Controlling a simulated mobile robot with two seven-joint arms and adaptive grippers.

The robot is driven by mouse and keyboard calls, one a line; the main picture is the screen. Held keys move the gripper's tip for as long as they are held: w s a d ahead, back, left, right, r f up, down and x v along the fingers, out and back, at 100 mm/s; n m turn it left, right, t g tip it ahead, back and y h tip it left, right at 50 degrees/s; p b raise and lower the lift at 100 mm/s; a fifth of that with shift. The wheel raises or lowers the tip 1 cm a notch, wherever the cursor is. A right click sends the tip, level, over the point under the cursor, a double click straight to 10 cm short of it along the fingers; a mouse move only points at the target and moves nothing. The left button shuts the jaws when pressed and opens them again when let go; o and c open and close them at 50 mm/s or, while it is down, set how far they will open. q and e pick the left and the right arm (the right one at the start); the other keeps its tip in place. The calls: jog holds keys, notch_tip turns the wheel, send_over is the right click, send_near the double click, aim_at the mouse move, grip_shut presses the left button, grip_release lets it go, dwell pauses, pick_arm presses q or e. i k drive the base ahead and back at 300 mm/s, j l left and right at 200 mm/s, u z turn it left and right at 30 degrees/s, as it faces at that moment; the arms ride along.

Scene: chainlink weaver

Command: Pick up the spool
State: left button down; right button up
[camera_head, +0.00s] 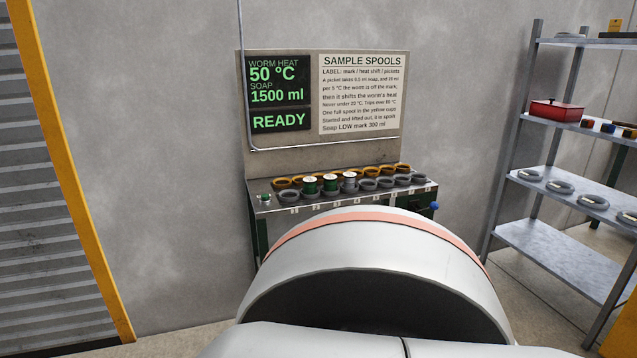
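Two spools with pale tops and dark green sides stand among the cups on the bench: the left spool (309,185) and the right spool (331,184). A greyer spool-like piece (349,183) stands just right of them. I cannot tell which of these is the task's spool. The bench top (262,202) holds a back row of yellow-orange cups (387,171) and a front row of grey cups (288,196). Neither of my grippers shows in the head view. A large white part of my own body hides the bench's lower front.
A panel behind the bench carries a dark display (279,92) reading 50 °C, 1500 ml and READY, and a text sign (360,95). Metal shelving (540,245) with a red box (555,109) stands at right. A yellow-edged shutter (30,200) is at left.

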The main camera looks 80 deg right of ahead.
aim_at(349, 177)
jog(key=z, duration=2.8)
jog(key=i+l+u, duration=0.1)
jog(key=u, duration=0.4)
jog(key=l+u, duration=0.1)
jog(key=u, duration=0.4)
jog(key=i+l+u, duration=0.1)
jog(key=l+u, duration=0.2)
jog(key=l, duration=0.15)
jog(key=l+u, duration=0.3)
jog(key=l, duration=0.15)
jog(key=l+u, duration=0.3)
jog(key=l, duration=1.15)
jog(key=k+l+u, duration=0.1)
jog(key=l, duration=0.35)
